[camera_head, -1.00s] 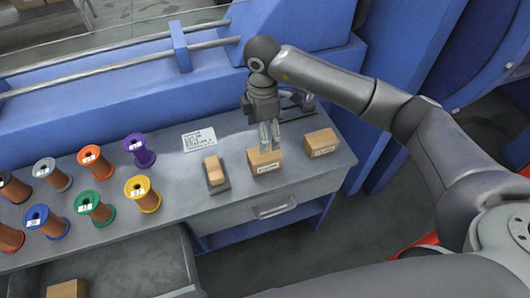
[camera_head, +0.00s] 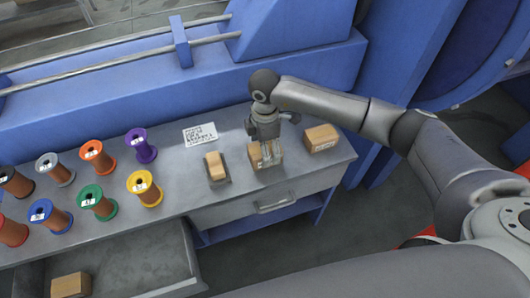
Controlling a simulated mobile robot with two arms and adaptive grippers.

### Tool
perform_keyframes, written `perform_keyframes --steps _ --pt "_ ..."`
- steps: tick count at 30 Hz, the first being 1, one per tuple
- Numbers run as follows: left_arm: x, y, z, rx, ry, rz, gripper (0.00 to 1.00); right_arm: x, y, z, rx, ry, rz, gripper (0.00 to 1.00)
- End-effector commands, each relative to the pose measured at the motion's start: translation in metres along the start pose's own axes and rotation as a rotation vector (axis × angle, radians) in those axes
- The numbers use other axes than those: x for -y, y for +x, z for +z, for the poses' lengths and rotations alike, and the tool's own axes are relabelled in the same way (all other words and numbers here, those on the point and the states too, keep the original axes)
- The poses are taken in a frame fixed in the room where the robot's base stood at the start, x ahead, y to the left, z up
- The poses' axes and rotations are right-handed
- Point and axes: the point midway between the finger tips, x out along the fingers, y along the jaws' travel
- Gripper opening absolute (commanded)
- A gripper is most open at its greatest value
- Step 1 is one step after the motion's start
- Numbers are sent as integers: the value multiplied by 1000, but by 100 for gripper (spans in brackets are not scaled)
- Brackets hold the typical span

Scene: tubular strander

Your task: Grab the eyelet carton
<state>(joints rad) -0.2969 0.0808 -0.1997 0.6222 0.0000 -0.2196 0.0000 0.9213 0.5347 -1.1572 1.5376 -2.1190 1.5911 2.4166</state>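A small tan carton (camera_head: 256,160) stands on the grey bench top, with a label too small to read. My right gripper (camera_head: 271,153) points down at this carton, and its fingers cover part of it. I cannot tell whether the fingers are closed on it. A similar tan carton (camera_head: 321,138) with a label stands to its right, near the bench's right end. Another tan carton (camera_head: 71,285) lies in the open drawer at the lower left. I cannot read which carton is the eyelet one. My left gripper is not in view.
Several coloured spools (camera_head: 144,188) fill the bench's left side. The open drawer (camera_head: 130,265) juts out. A blue machine frame (camera_head: 110,100) rises behind.

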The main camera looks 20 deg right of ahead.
Motion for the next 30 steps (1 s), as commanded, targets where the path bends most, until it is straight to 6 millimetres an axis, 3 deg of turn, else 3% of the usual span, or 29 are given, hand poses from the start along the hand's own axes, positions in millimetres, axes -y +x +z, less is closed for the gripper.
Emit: perform_keyframes --steps 1,12,23,30 --pt "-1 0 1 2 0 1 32 0 0 0 0 0 0 64" --pt "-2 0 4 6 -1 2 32 0 -1 0 -1 0 1 20" --pt "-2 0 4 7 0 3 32 -1 -8 0 -1 0 3 20" --pt "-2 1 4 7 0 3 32 5 -39 -3 -2 -4 3 20"
